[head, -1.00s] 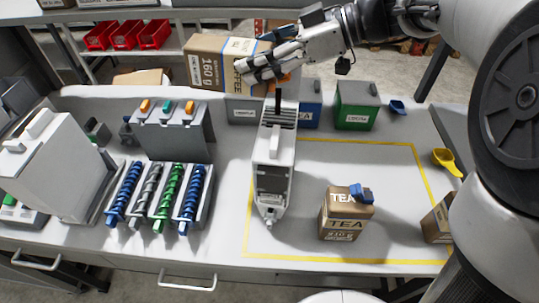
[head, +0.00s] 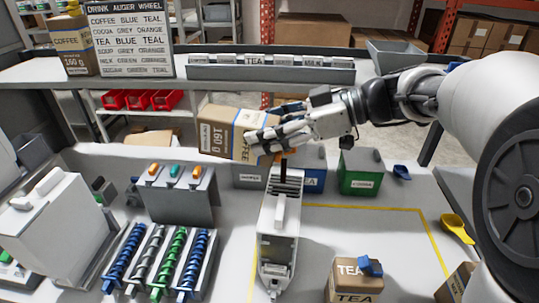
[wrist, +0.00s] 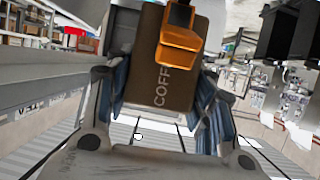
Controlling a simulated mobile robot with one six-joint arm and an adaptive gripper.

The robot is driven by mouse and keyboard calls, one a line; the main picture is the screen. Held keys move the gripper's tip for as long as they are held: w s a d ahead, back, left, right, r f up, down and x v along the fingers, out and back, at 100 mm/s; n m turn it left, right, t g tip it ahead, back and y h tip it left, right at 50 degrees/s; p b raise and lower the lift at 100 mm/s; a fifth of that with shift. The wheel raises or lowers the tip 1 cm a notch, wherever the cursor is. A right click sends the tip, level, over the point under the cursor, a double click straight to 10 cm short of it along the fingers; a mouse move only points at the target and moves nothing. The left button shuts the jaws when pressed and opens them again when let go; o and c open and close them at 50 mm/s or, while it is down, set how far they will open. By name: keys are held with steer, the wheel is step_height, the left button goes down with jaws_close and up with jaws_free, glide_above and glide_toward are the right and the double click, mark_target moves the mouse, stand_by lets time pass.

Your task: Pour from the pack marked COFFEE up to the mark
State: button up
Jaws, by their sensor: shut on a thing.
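The pack marked COFFEE (head: 218,132), brown with a white and blue label, is held tipped on its side above the table. My gripper (head: 262,141) is shut on it from the right. In the wrist view the pack (wrist: 165,75) sits between the fingers, with an orange piece (wrist: 180,40) at its near end. A narrow white dispenser (head: 279,225) stands upright just below and right of the pack. The pack looks apart from it. I cannot make out a fill mark or any coffee flowing.
A TEA pack (head: 352,282) with a blue clip stands front right. Grey, blue and green (head: 360,172) boxes stand behind the dispenser. Coloured augers (head: 160,258) lie to the left. A yellow scoop (head: 456,228) lies right. A chart (head: 130,38) stands on the back shelf.

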steer(key=shift+d+y, duration=0.15)
steer(key=shift+y, duration=0.15)
stand_by(0.8)
stand_by(0.6)
